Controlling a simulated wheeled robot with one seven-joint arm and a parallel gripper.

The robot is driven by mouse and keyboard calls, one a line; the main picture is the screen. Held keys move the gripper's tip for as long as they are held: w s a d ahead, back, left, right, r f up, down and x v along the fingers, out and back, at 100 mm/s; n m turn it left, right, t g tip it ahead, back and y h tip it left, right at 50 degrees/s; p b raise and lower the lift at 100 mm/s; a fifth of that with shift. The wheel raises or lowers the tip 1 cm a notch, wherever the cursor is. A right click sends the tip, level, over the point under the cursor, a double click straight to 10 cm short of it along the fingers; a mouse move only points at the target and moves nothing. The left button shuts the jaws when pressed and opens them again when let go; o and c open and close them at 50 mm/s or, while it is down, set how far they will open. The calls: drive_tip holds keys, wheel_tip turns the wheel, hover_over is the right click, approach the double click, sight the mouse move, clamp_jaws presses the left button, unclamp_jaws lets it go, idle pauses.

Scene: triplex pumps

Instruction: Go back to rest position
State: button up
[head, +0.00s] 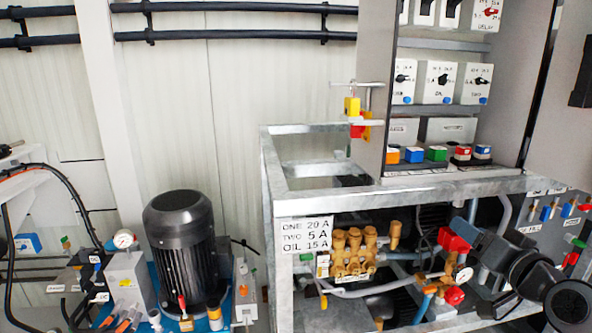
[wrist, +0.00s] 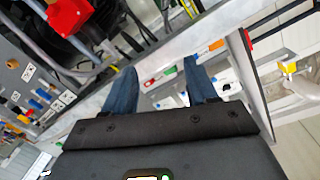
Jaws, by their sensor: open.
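My gripper (wrist: 160,85) shows in the wrist view with its two blue fingers spread apart and nothing between them. In the head view my dark arm (head: 530,275) reaches in from the lower right, in front of the pump bench. In the wrist view, the bench frame edge and colored buttons lie beyond the fingers, and no contact shows.
A grey metal frame (head: 420,188) carries a control cabinet (head: 372,95) with switches. Brass pump heads (head: 352,252) and red valve handles (head: 453,296) sit beneath, close to my arm. A black motor (head: 180,245) stands at left. A red handle (wrist: 70,15) shows top left in the wrist view.

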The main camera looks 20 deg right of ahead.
drive_tip(key=s+a+f+n+g+y, duration=0.1)
drive_tip(key=s+a+f, duration=0.6)
drive_tip(key=a, duration=0.3)
drive_tip(key=s+a+f+n, duration=0.1)
drive_tip(key=s+a+f, duration=0.6)
drive_tip(key=a, duration=0.3)
drive_tip(key=s+a+r+n+y, duration=0.2)
drive_tip(key=s+a+n, duration=0.1)
drive_tip(key=s, duration=0.6)
drive_tip(key=s+a+r+n+y, duration=0.2)
drive_tip(key=s+a, duration=0.4)
drive_tip(key=s, duration=0.4)
drive_tip(key=shift+s+a+n, duration=0.15)
drive_tip(key=shift+a+n, duration=0.05)
drive_tip(key=shift+n, duration=0.6)
